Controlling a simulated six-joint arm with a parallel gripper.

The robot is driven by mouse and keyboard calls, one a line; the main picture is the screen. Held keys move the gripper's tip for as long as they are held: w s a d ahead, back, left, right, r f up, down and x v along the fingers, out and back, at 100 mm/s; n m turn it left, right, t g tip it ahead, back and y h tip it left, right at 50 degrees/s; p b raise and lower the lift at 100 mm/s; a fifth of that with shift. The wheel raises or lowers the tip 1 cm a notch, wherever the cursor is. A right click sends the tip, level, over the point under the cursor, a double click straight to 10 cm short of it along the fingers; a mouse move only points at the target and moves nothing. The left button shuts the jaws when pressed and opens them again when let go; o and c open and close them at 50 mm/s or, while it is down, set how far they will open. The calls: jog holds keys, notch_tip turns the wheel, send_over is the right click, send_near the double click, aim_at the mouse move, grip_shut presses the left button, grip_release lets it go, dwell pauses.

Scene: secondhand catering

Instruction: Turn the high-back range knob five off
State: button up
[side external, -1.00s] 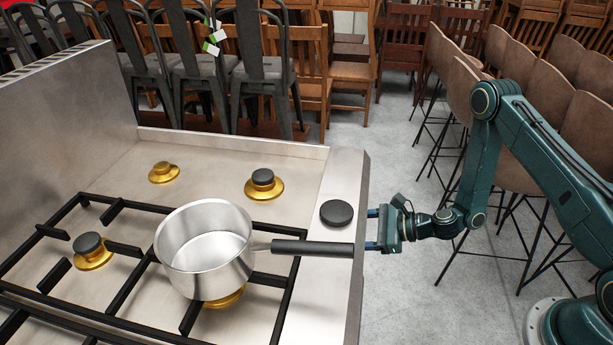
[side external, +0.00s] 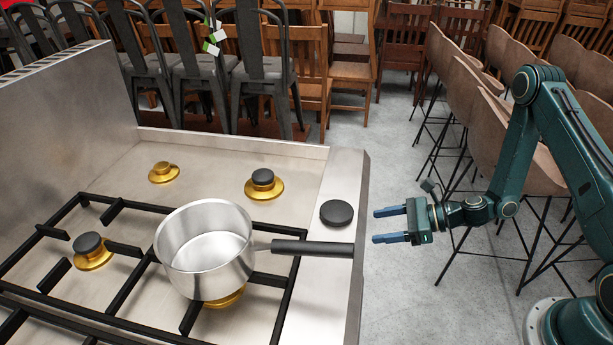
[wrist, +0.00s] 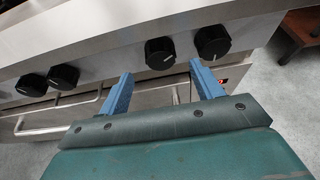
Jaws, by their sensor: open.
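The high-back range (side external: 345,180) fills the left of the side external view; its front face is hidden there. In the wrist view its front panel (wrist: 110,50) carries black knobs: a right one (wrist: 212,42), one left of it (wrist: 160,53), and a pair further left (wrist: 63,77), (wrist: 30,84). I cannot tell which is knob five. Pale marks show on the knobs, but their settings are unclear. My gripper (side external: 376,226) is open and empty, just off the range's front edge. In the wrist view the blue fingers of my gripper (wrist: 160,75) point toward the right two knobs, apart from them.
A steel saucepan (side external: 200,252) sits on the grate, its black handle (side external: 312,247) reaching over the front ledge. A black disc (side external: 336,212) lies on that ledge. Bar handles (wrist: 60,125) run below the knobs. Stools (side external: 500,60) stand behind my arm.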

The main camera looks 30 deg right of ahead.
jog(key=v, duration=0.7)
jog(key=s+a+r+n+g+h, duration=0.2)
jog(key=s+r+n, duration=0.3)
jog(key=r+n, duration=0.4)
jog(key=s+a+r+n+g+h, duration=0.2)
jog(key=s+r+n+g+h, duration=0.1)
jog(key=r+n, duration=0.7)
jog(key=shift+s+a+r+n+g+h, duration=0.35)
jog(key=shift+s+n+h, duration=0.55)
jog(key=shift+n, duration=0.8)
jog(key=shift+d+f, duration=0.1)
dwell(0.5)
